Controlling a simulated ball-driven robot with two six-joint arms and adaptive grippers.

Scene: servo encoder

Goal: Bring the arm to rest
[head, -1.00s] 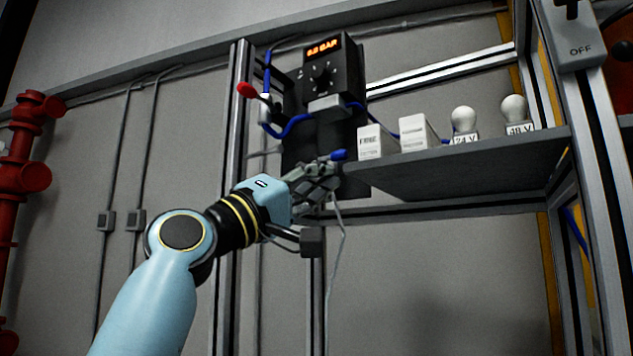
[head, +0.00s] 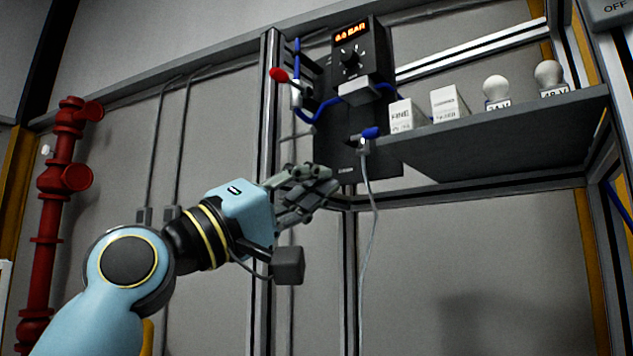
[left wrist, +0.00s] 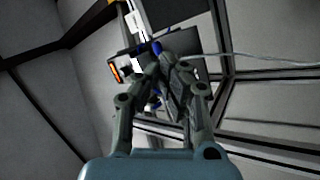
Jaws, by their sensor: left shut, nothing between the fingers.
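My light blue left arm comes in from the lower left in the head view. Its left gripper (head: 325,182) is shut and empty, below and to the left of the blue-handled part on the black control unit. In the left wrist view the same gripper (left wrist: 165,62) has its fingers together. The black control unit (head: 340,150) hangs on the frame with a lit orange display (head: 350,32) and a round knob (head: 350,58). A blue-handled part (head: 370,133) sits at its lower right, with a thin pale cable (head: 370,220) hanging down. My right gripper is not in view.
A grey shelf (head: 480,143) to the right carries two white boxes (head: 448,104) and two white bulb-shaped pieces (head: 496,92). A red-handled lever (head: 279,75) juts out left of the unit. Red pipes (head: 62,180) stand at the far left. The space below the shelf looks clear.

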